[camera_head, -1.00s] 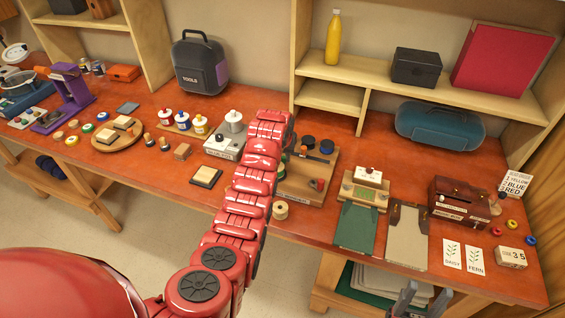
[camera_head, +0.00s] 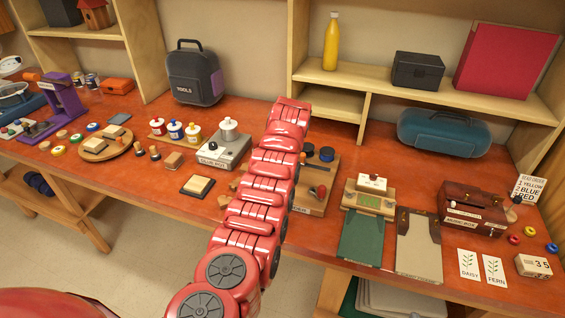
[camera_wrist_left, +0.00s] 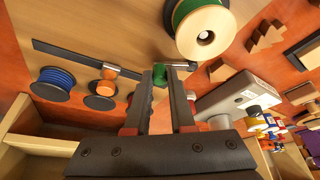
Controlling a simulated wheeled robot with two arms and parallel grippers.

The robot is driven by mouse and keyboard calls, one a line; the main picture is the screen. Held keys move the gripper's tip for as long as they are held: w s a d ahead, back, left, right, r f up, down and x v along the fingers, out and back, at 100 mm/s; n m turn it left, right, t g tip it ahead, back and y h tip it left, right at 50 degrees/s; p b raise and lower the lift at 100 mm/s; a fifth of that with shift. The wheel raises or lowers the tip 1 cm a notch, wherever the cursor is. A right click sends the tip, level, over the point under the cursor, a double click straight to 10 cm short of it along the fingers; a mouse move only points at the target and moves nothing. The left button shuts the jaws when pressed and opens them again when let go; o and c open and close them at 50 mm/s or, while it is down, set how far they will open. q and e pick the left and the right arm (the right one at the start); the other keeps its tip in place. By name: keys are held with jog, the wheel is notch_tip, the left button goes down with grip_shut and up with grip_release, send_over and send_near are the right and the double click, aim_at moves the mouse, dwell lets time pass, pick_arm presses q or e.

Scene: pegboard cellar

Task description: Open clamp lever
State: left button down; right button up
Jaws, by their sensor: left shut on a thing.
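In the left wrist view, the two dark fingers of my left gripper (camera_wrist_left: 165,76) are closed around a small green handle (camera_wrist_left: 160,74), which looks like the clamp lever. A grey metal piece shows beside it. In the head view, my red left arm crosses in front of the wooden board (camera_head: 310,207) and hides the gripper and part of the board. My right gripper is not in view.
Left of the board stand a grey box with a knob (camera_head: 222,150) and a dark tile (camera_head: 197,186). Right of it are a wooden device over a green mat (camera_head: 360,238), a grey-beige panel (camera_head: 418,245) and a brown music box (camera_head: 472,208). Shelves stand behind.

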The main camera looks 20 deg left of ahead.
pick_arm(q)
jog(key=shift+r, duration=0.1)
jog(key=c, duration=0.8)
grip_release()
jog(key=shift+o, duration=0.2)
jog(key=b+v, duration=0.4)
jog(key=v, duration=1.3)
jog(key=shift+s, duration=0.2)
jog(key=shift+r, duration=0.15)
